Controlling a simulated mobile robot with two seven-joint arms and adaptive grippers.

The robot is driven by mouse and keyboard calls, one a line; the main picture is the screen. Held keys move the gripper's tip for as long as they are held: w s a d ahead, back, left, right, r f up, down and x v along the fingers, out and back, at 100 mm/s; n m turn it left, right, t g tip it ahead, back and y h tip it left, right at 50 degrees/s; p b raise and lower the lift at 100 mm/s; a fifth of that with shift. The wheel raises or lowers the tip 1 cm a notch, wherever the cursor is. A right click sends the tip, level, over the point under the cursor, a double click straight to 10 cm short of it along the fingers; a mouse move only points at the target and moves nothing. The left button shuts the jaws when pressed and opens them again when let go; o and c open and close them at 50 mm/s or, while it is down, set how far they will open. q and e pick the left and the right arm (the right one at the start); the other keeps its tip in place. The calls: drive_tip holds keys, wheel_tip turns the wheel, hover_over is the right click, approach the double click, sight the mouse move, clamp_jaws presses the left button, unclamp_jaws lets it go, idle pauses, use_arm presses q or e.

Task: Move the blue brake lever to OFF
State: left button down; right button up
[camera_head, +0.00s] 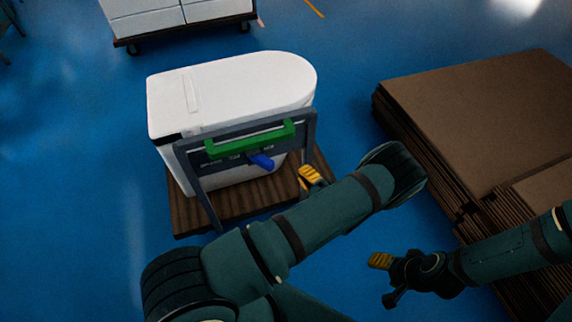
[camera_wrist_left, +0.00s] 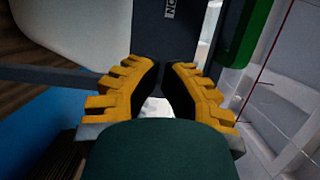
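The blue brake lever (camera_head: 262,161) shows in the head view, on the dark grey panel (camera_head: 215,162) just below a green bar (camera_head: 250,139). It points to the lower right. My left gripper (camera_head: 312,178) is to the right of the lever and apart from it, partly hidden by my arm. In the left wrist view, its yellow-backed fingers (camera_wrist_left: 166,68) are drawn together with nothing seen between their tips. An ON label (camera_wrist_left: 170,9) and the green bar (camera_wrist_left: 245,35) show there; the lever does not. My right gripper (camera_head: 383,279) is open and empty at the lower right.
Stacked brown boards (camera_head: 480,110) lie to the right. A cart with white boxes (camera_head: 180,15) stands at the back. Blue floor is free on the left.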

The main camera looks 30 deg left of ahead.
sight(279, 147)
use_arm(q)
drive_tip(key=b+x, duration=0.1)
drive_tip(key=x, duration=0.9)
drive_tip(key=shift+a+f, duration=0.1)
drive_tip(key=s, duration=0.2)
drive_tip(key=shift+s, duration=1.05)
